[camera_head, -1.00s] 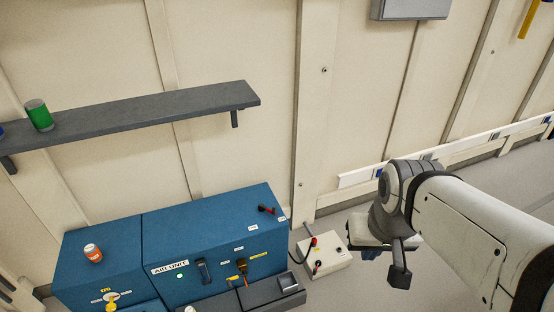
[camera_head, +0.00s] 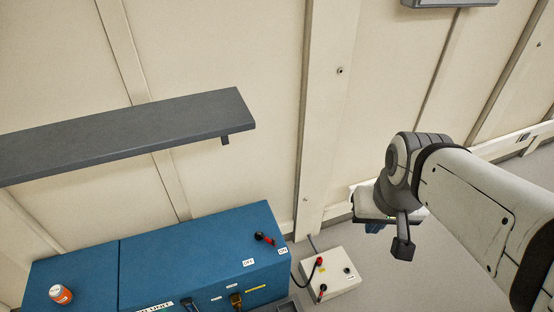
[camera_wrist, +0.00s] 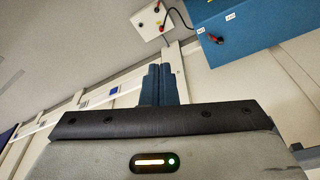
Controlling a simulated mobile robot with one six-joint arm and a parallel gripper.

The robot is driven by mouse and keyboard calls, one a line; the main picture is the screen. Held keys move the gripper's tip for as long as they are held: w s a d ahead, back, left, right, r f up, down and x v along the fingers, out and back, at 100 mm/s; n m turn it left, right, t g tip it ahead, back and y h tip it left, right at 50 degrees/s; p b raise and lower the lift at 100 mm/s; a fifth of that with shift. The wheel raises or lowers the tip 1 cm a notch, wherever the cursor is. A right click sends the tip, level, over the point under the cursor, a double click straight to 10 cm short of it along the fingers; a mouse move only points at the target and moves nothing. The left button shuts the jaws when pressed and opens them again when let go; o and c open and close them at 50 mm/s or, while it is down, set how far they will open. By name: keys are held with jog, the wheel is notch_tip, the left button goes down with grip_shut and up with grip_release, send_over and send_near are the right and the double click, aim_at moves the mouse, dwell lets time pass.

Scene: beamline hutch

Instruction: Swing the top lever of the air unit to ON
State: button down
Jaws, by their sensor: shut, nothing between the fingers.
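The blue air unit (camera_head: 190,250) stands against the wall at the lower left of the head view. It also shows at the top right of the wrist view (camera_wrist: 255,24). The OFF label (camera_head: 248,262) is to the left of that. The lever also shows in the wrist view (camera_wrist: 215,39). My gripper (camera_wrist: 162,68) is shut and empty, apart from the unit; in the head view its blue fingers (camera_head: 374,228) are mostly hidden by my wrist.
A grey shelf (camera_head: 130,132) juts from the wall above. An orange-labelled jar (camera_head: 61,294) stands on the unit's left part. A grey wall box (camera_head: 450,2) hangs at the top.

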jog(key=shift+d+r, duration=0.1)
jog(key=w+a+f+n+b, duration=0.4)
jog(key=w+f+n+b, duration=0.1)
jog(key=f+n, duration=0.25)
jog(key=w+a+f+n+b, duration=0.4)
jog(key=w+f+n+b, duration=0.15)
jog(key=f, duration=0.25)
jog(key=w+a+f+n+h+b, duration=0.1)
jog(key=w+a+f+n+b, duration=0.1)
jog(key=a+f+n+b, duration=0.5)
jog(key=w+a+f+n+b, duration=0.2)
jog(key=a+f+n+b, duration=0.1)
jog(key=a+f+n, duration=0.85)
jog(key=b+x, duration=0.1)
jog(key=x, duration=0.3)
jog(key=d+b+x, duration=0.1)
jog(key=x, duration=0.3)
jog(key=b+x, duration=0.1)
jog(key=x, duration=0.3)
jog(key=shift+s+d, duration=0.3)
jog(key=shift+d, duration=0.05)
jog(key=w, duration=0.1)
jog(key=w+d, duration=0.1)
jog(key=shift+w+r, duration=0.3)
jog(key=shift+r, duration=0.1)
jog(key=shift+w+d+b, duration=0.2)
jog(key=shift+w+b, duration=0.1)
jog(key=shift+w, duration=0.2)
jog(key=shift+r, duration=0.1)
